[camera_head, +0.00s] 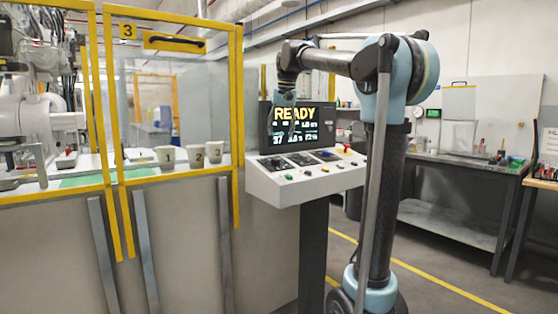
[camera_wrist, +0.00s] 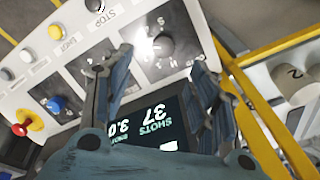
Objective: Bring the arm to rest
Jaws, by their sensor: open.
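My gripper (camera_head: 285,97) hangs at the end of my raised, bent arm, near the left edge of the control screen (camera_head: 300,117) in the head view. In the wrist view my gripper (camera_wrist: 160,72) has its two blue-grey fingers spread apart, with nothing between them. The control panel (camera_wrist: 25,95) shows behind the fingers, turned over in that view. The lit screen (camera_wrist: 150,125) shows there too, partly hidden by the gripper. I cannot tell the exact gap between fingertips and panel, and no contact is visible.
The console (camera_head: 285,190) bears knobs and coloured buttons, including a red mushroom button (camera_wrist: 27,122). A yellow-framed enclosure (camera_head: 240,130) stands to the left, with white cups (camera_head: 196,156) behind it. A grey workbench (camera_head: 450,165) stands at the right. Some floor is open between.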

